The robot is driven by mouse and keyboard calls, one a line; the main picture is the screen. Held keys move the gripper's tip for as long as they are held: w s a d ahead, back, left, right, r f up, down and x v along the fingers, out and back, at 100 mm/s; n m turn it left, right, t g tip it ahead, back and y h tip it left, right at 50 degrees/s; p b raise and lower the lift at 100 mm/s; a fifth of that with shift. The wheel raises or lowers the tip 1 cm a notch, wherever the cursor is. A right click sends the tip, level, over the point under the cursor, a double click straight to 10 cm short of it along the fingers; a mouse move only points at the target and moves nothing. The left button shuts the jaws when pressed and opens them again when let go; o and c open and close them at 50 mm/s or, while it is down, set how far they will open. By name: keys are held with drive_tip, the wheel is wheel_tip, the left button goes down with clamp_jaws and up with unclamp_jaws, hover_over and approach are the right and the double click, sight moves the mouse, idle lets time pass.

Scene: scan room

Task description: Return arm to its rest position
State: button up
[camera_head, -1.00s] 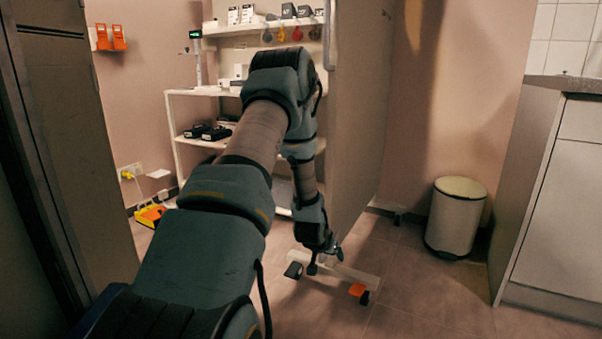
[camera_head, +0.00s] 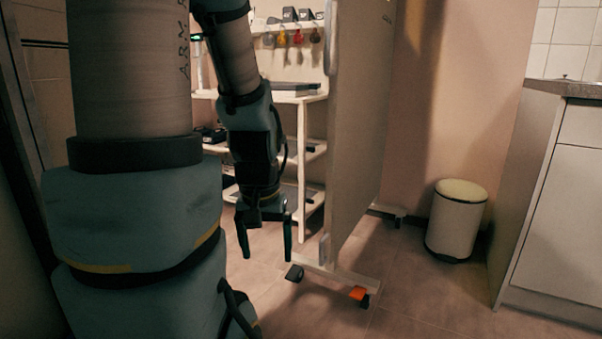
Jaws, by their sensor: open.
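My arm fills the left of the head view, its upper links raised and cut off by the top edge. Its forearm comes back down in the middle, and my gripper (camera_head: 267,232) hangs from it with the fingers pointing down. The two dark fingers are spread apart with nothing between them. The gripper is in front of the white shelf unit and left of the wheeled panel, with floor visible below it. My arm hides part of the shelves and the wall behind.
A wheeled upright panel (camera_head: 358,130) stands right of my gripper, its foot (camera_head: 330,273) jutting forward. A white shelf unit (camera_head: 303,170) stands behind. A pedal bin (camera_head: 456,222) and a counter cabinet (camera_head: 558,205) are at the right. Floor (camera_head: 420,290) between panel and cabinet is clear.

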wheel_tip(320, 180, up, 35)
drive_tip(key=p, duration=3.4)
drive_tip(key=shift+r, duration=0.2)
drive_tip(key=shift+w, duration=0.1)
